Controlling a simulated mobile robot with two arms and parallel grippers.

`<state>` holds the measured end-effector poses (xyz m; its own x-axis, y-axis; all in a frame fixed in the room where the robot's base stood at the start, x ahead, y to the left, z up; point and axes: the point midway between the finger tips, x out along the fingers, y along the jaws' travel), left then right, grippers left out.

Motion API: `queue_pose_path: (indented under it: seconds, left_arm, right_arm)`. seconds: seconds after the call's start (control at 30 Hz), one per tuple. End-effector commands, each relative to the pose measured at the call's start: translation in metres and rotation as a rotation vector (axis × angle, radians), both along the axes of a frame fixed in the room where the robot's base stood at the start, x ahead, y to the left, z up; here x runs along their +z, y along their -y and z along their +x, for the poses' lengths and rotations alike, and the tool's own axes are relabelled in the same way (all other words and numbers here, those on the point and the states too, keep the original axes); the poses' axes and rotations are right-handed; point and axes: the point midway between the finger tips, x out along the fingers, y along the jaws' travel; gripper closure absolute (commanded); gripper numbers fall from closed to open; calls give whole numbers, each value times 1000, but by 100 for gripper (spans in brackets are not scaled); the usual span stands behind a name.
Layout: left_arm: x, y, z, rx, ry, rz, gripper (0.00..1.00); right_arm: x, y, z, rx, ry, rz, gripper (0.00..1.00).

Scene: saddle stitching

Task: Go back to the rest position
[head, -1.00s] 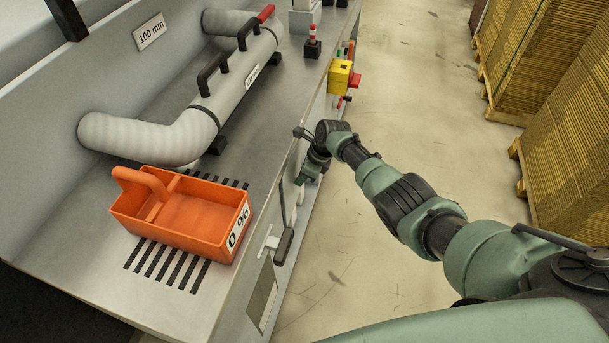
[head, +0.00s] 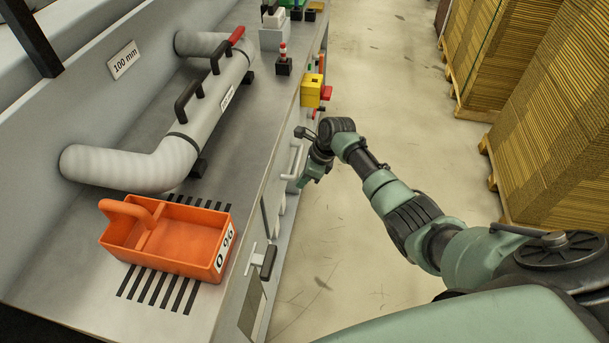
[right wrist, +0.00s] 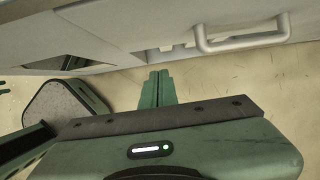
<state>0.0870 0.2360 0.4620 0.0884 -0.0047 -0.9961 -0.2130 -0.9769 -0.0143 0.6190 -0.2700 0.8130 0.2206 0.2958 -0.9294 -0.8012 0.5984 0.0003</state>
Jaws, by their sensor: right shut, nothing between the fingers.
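My right gripper (head: 309,180) hangs in front of the machine bench, beside its front face and over the floor. In the right wrist view its green fingers (right wrist: 157,88) are together with nothing between them. A light grey bar handle (head: 295,161) on the bench front is just left of the gripper in the head view. The handle also shows in the right wrist view (right wrist: 243,42), apart from the fingers. My left gripper is not in view.
A yellow box with a red button (head: 313,92) sits at the bench edge. Stacked cardboard (head: 545,110) stands right; floor between is clear.

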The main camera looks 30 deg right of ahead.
Motion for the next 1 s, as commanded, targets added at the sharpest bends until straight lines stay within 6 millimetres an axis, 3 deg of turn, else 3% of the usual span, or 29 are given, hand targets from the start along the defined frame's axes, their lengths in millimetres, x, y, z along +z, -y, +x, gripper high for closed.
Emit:
queue_pose_path:
  seconds: [0.3,0.37,0.47,0.57,0.7,0.77,0.9,1.0]
  left_arm:
    - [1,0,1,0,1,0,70]
    - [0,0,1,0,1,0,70]
    - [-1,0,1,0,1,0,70]
    - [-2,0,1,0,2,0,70]
    - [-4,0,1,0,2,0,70]
    - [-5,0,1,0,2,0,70]
    - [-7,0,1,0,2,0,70]
    - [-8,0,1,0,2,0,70]
  right_arm:
    - [9,4,-4,1,-1,-3,100]
    - [1,5,-7,16,0,-13,100]
    - [-31,5,-23,94,11,-55,100]
    - [-85,8,-55,255,34,-139,100]
    - [-170,12,-122,574,71,-282,100]
    - [-203,12,-155,729,82,-337,100]
    - [-268,10,-241,1111,107,-441,100]
    - [-305,5,-309,1403,127,-490,100]
